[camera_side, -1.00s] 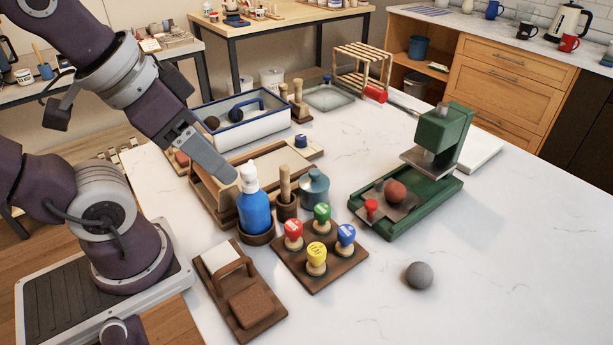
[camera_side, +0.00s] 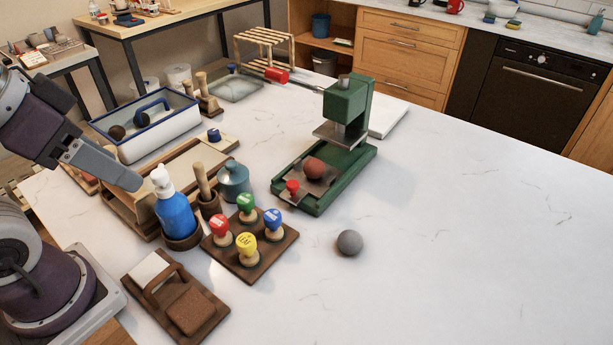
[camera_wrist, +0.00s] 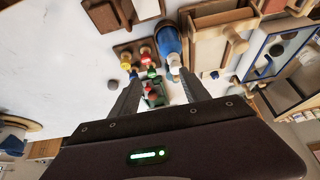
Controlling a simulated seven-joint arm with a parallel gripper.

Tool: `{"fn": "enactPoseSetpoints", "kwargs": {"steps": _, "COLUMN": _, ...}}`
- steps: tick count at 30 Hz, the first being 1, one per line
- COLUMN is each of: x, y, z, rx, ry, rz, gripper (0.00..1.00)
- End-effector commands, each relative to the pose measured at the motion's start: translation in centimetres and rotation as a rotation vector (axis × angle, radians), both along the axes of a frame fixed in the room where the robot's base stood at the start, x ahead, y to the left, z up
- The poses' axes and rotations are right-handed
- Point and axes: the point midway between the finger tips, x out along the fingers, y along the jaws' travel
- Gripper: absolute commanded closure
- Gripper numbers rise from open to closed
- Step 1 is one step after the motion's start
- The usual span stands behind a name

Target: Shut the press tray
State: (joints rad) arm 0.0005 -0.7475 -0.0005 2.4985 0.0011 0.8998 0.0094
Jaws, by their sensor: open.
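The green press (camera_side: 345,105) stands near the middle of the table in the side view. Its grey tray (camera_side: 308,187) sticks out at the front, away from the press head, with a reddish-brown clay ball (camera_side: 314,168) on it and a red knob (camera_side: 292,186) at its front end. My gripper (camera_side: 130,180) is at the left, above the table beside the blue bottle's white top, well apart from the press. In the wrist view my gripper (camera_wrist: 160,92) is open and empty, with the small, partly hidden press (camera_wrist: 155,101) showing between the fingers in the distance.
Between my gripper and the press stand the blue bottle (camera_side: 176,215), a wooden-handled tool (camera_side: 203,183), a teal jar (camera_side: 233,180) and a stand of coloured stamps (camera_side: 262,259). A grey ball (camera_side: 349,242) lies in front of the press. The table's right side is clear.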

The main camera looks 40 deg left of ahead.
Motion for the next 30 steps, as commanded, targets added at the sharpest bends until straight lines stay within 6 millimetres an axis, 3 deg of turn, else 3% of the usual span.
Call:
{"fn": "enactPoseSetpoints", "kwargs": {"steps": 1, "x": 0.4, "y": 0.0, "z": 0.1, "rx": 0.025, "ry": 0.005, "rz": -0.041, "gripper": 0.58}}
{"fn": "enactPoseSetpoints", "kwargs": {"steps": 4, "x": 2.5, "y": -0.3, "z": 0.5, "rx": 0.187, "ry": 0.04, "rz": -0.323, "gripper": 0.78}}
{"fn": "enactPoseSetpoints", "kwargs": {"steps": 8, "x": 7.7, "y": -1.6, "z": 0.4, "rx": 0.52, "ry": 0.108, "rz": -0.988, "gripper": 1.0}}
{"fn": "enactPoseSetpoints", "kwargs": {"steps": 12, "x": 13.3, "y": -4.5, "z": -1.3, "rx": 0.835, "ry": 0.147, "rz": -1.756, "gripper": 1.0}}
{"fn": "enactPoseSetpoints", "kwargs": {"steps": 15, "x": 16.4, "y": -6.8, "z": -3.3, "rx": 0.998, "ry": 0.142, "rz": -2.222, "gripper": 1.0}}
{"fn": "enactPoseSetpoints", "kwargs": {"steps": 18, "x": 18.3, "y": -8.5, "z": -4.9, "rx": 1.099, "ry": 0.119, "rz": -2.545, "gripper": 1.0}}
{"fn": "enactPoseSetpoints", "kwargs": {"steps": 22, "x": 19.3, "y": -9.5, "z": -6.1, "rx": 1.158, "ry": 0.096, "rz": -2.733, "gripper": 1.0}}
{"fn": "enactPoseSetpoints", "kwargs": {"steps": 26, "x": 19.7, "y": -9.5, "z": -7.4, "rx": 1.163, "ry": 0.094, "rz": -2.757, "gripper": 1.0}}
{"fn": "enactPoseSetpoints", "kwargs": {"steps": 30, "x": 20.5, "y": -9.3, "z": -10.2, "rx": 1.159, "ry": 0.096, "rz": -2.756, "gripper": 1.0}}
